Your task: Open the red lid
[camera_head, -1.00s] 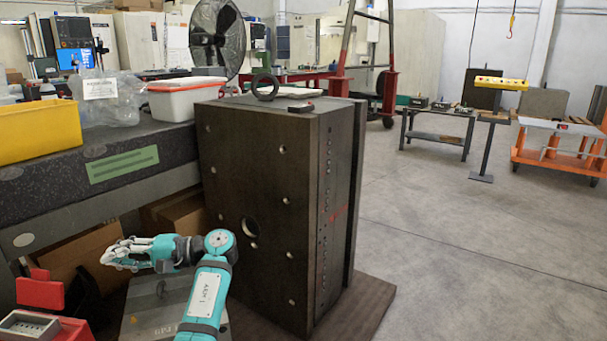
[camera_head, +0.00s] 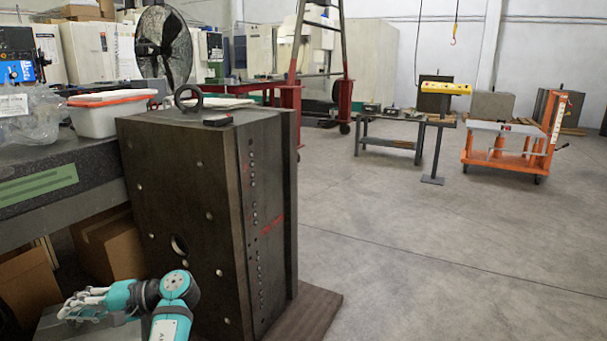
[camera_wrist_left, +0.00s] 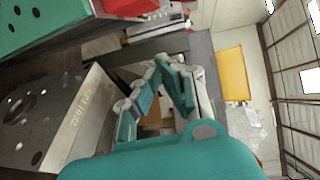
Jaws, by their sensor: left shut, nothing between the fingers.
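No plainly red lid shows in the head view. A white tub (camera_head: 108,116) with a white lid (camera_head: 112,95) and an orange-red rim stands on the dark bench at the left. A red part (camera_wrist_left: 128,6) shows at the top edge of the wrist view, beside a green surface (camera_wrist_left: 40,22); I cannot tell whether it is a lid. My left gripper (camera_head: 70,307) is low at the left of the head view, in front of the dark mould block and well below the tub. My right gripper is not in view.
The large dark mould block (camera_head: 185,170) stands on a brown base (camera_head: 318,312), with a ring (camera_head: 188,97) on top. The bench (camera_head: 75,160) is at the left with cardboard boxes (camera_head: 112,245) beneath. A metal block (camera_wrist_left: 65,115) is near the gripper.

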